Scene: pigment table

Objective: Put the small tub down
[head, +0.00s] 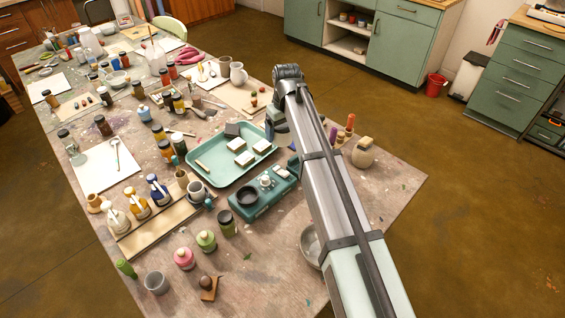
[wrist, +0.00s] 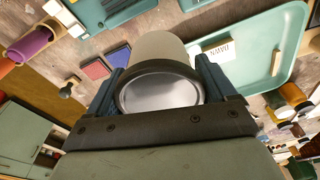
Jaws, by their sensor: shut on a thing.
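My gripper (wrist: 163,72) is shut on the small tub (wrist: 160,92). In the wrist view the tub has a dark rim around a pale, shiny round face, and its whitish side shows beyond the rim. The dark fingers press on it from left and right. In the head view my gripper (head: 280,130) points down beside the right edge of the teal tray (head: 196,176). The tub cannot be made out clearly there. How far it is above the table cannot be told.
The tray holds several pale blocks. Red (wrist: 96,68) and blue (wrist: 118,55) pads lie close to the tub. A teal device (head: 275,199) stands in front of the tray, and a metal bowl (head: 309,247) nearer the front. Bare table (head: 395,185) shows at the right corner.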

